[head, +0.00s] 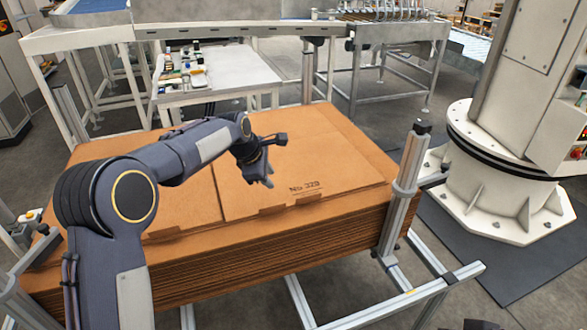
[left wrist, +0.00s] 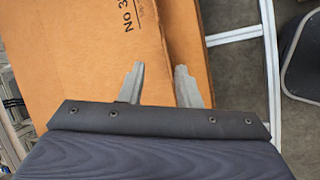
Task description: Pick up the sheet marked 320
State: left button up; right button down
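The sheet marked No 320 (head: 318,165) is a flat brown cardboard sheet on top of a tall stack of cardboard (head: 260,262). Its print lies close to its front edge. The sheet (left wrist: 85,50) also fills the left of the left wrist view, where the marking is partly cut off. My left gripper (head: 267,177) is over the sheet, left of the marking. In the left wrist view the two fingers (left wrist: 160,68) are apart with nothing between them, one on each side of the sheet's edge line; I cannot tell their height above it.
A metal post (head: 402,190) stands at the stack's right corner, with frame rails (head: 430,290) on the floor side. A white machine column (head: 500,165) stands further right. A white table (head: 218,75) with small items is behind the stack.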

aim_at(308, 197)
pick_arm(q)
jog(key=w+d+f+n, duration=0.1)
jog(key=w+d+f, duration=0.2)
jog(key=f, duration=0.2)
jog(key=w+d+f+n+p, duration=0.1)
jog(key=w+d+f, duration=0.2)
jog(key=d+f, duration=0.1)
jog(key=w+d+f+n+p, duration=0.1)
jog(key=w+d+f+n, duration=0.1)
jog(key=f, duration=0.4)
jog(key=shift+w+d+f, duration=0.1)
jog(key=shift+w+d, duration=0.1)
jog(key=shift+d, duration=0.25)
jog(key=shift+w+d+f, duration=0.1)
jog(key=shift+w+d, duration=0.1)
jog(key=shift+d, duration=0.25)
grip_shut()
